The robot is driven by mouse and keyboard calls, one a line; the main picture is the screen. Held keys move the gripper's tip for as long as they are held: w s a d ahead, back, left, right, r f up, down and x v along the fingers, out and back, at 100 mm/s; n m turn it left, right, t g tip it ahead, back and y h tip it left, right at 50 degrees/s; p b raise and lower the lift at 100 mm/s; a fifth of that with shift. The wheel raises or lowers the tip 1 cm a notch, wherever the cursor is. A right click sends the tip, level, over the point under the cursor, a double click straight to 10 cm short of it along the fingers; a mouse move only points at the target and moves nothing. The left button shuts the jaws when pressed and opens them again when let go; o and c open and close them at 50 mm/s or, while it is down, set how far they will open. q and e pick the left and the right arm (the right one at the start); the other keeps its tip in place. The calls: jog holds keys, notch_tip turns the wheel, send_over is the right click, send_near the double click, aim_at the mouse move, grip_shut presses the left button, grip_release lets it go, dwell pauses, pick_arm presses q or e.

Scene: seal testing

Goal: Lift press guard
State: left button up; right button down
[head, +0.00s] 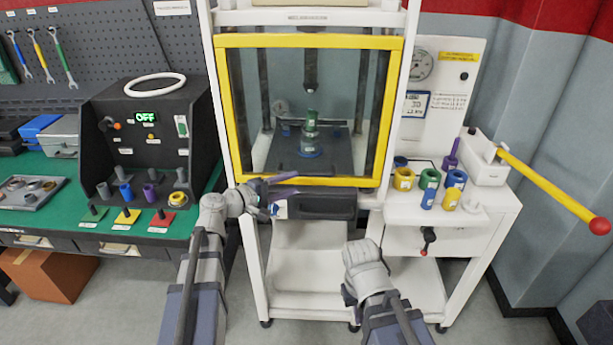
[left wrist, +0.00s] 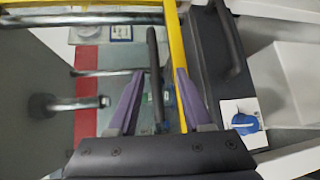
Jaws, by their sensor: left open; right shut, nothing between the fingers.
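The press guard (head: 308,41) is a clear panel in a yellow frame on the front of the white press. It is down, with its lower yellow bar just above a dark block. My left gripper (head: 290,190) is at the left part of that lower bar, open. In the left wrist view its purple fingers (left wrist: 158,95) spread on either side of a dark bar (left wrist: 153,70), with the yellow frame (left wrist: 178,60) beside it. I cannot tell whether they touch. My right gripper (head: 363,256) is low in front of the press, shut and empty; its fingertips are hard to make out.
Behind the guard a green part (head: 311,122) stands under the press ram. A control box (head: 150,135) stands left on the green bench. Coloured cylinders (head: 430,180) and a red-knobbed lever (head: 550,187) are at right. The dark block (head: 330,206) sits close below the guard.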

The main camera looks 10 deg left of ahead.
aim_at(304, 175)
pick_arm(q)
jog(key=shift+t, duration=0.3)
jog(key=shift+w+a+r+b+x, duration=0.1)
jog(key=shift+b+x, duration=0.1)
jog(key=shift+x, duration=1.05)
jog(key=shift+w+a+r+b+x, duration=0.1)
jog(key=shift+b+x, duration=0.05)
jog(key=shift+x, duration=1.1)
jog(key=shift+w+a+r+b+x, duration=0.1)
jog(key=shift+b+x, duration=0.1)
jog(key=shift+x, duration=1.05)
grip_shut()
